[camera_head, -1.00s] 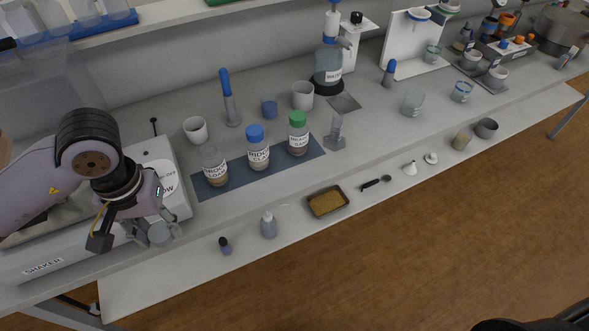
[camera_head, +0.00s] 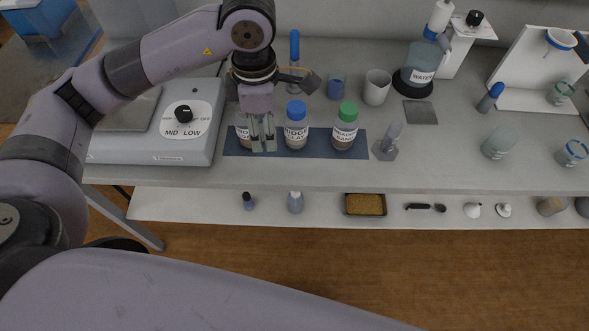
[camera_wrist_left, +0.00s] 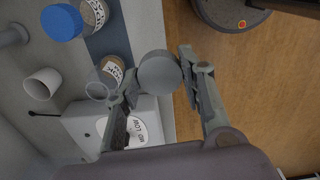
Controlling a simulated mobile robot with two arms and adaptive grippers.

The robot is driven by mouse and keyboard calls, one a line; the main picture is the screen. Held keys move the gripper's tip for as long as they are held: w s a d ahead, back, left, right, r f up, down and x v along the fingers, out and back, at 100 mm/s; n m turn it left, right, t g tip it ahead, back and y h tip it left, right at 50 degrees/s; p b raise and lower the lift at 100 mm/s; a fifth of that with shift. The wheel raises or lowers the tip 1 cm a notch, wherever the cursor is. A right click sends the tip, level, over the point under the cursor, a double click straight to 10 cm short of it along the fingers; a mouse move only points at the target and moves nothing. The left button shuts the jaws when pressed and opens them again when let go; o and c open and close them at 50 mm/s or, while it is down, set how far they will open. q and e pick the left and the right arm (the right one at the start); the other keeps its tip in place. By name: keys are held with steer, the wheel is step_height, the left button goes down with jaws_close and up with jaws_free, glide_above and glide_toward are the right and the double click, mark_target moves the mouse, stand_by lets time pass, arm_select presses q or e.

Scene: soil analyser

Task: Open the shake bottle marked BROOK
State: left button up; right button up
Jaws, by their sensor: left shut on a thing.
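The BROOK shake bottle (camera_head: 243,128) stands on the dark blue mat (camera_head: 232,148), left of two other bottles. It is partly hidden behind my left gripper (camera_head: 263,147). In the left wrist view the BROOK bottle (camera_wrist_left: 112,68) shows brown soil, a white label and a clear mouth with no cap on it. My left gripper, also in the left wrist view (camera_wrist_left: 160,88), is shut on a round grey cap (camera_wrist_left: 159,74). The cap is apart from the bottle, near the bench's front edge. My right gripper is not in view.
On the mat stand a blue-capped RIDGE CLAY bottle (camera_head: 296,126) and a green-capped MEADOW SAND bottle (camera_head: 344,128). The shaker (camera_head: 150,150) is to the left. A white cup (camera_head: 376,87) and a water bottle (camera_head: 420,65) stand behind. A lower shelf holds a soil tray (camera_head: 365,205).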

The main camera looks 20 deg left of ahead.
arm_select(q)
steer(key=n, duration=0.3)
steer(key=w+n, duration=0.1)
steer(key=n, duration=0.1)
steer(key=shift+d+r, duration=0.3)
steer(key=n, duration=0.3)
steer(key=shift+w+d+r, duration=0.1)
steer(key=shift+w, duration=0.15)
steer(key=n, duration=0.4)
steer(key=shift+w+d+r+n, duration=0.1)
steer(key=shift+w+r+n, duration=0.2)
steer(key=shift+n, duration=0.1)
steer(key=w+n, duration=0.1)
steer(key=n, duration=0.6)
steer(key=n+p, duration=0.3)
steer(key=n, duration=0.3)
glide_above(283, 171)
step_height(283, 171, down, 14)
steer(key=shift+f, duration=2.4)
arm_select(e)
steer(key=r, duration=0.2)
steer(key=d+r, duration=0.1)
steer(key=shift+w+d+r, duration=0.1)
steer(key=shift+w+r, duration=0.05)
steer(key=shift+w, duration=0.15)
